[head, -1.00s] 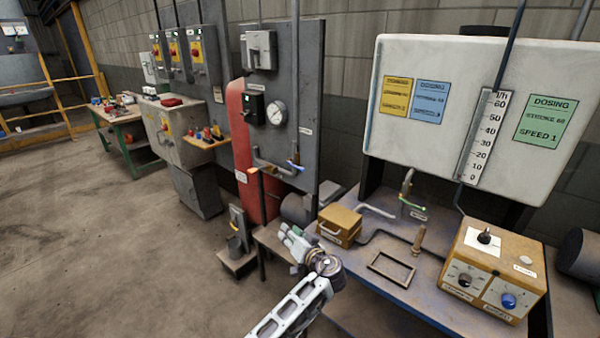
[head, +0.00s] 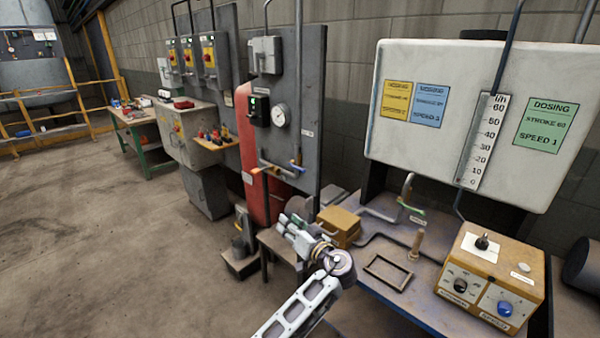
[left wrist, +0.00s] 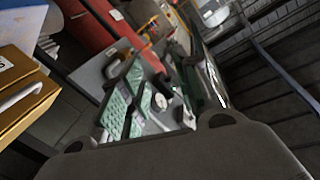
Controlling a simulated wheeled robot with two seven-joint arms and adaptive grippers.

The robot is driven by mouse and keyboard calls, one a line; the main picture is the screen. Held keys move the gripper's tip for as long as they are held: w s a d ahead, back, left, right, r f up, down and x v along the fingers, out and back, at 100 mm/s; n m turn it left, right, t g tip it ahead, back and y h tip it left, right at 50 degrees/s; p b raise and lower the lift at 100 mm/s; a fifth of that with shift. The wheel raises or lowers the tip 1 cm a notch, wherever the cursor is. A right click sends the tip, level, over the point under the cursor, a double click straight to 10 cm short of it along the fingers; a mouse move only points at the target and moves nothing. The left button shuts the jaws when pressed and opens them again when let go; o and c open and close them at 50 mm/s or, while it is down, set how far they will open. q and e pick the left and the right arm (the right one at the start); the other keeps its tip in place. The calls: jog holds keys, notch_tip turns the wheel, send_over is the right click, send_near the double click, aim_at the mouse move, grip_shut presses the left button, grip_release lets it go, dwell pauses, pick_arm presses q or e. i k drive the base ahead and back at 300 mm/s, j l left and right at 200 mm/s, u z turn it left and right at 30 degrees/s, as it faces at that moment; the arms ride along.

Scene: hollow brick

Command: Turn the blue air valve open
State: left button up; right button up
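The blue air valve (head: 297,166) is a small blue lever on a pipe at the lower right of the grey panel (head: 305,110). It is small in the head view, and its exact angle is hard to tell. My left gripper (head: 284,224) is below and in front of the panel, near a small stand, clearly apart from the valve. In the left wrist view its green-padded fingers (left wrist: 150,103) look spread, with nothing seen held between them. I cannot make out the valve in the left wrist view. My right gripper is not in view.
A yellow-brown box (head: 340,226) and an open frame (head: 388,272) are on the bench right of my left gripper. A control box (head: 490,275) stands farther right. A red cylinder (head: 252,190) is behind the panel. Open floor (head: 110,250) lies left.

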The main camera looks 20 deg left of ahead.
aim_at(296, 167)
jog(key=i+l, duration=0.1)
jog(key=i, duration=0.35)
jog(key=i+l+u, duration=0.1)
jog(key=i, duration=0.35)
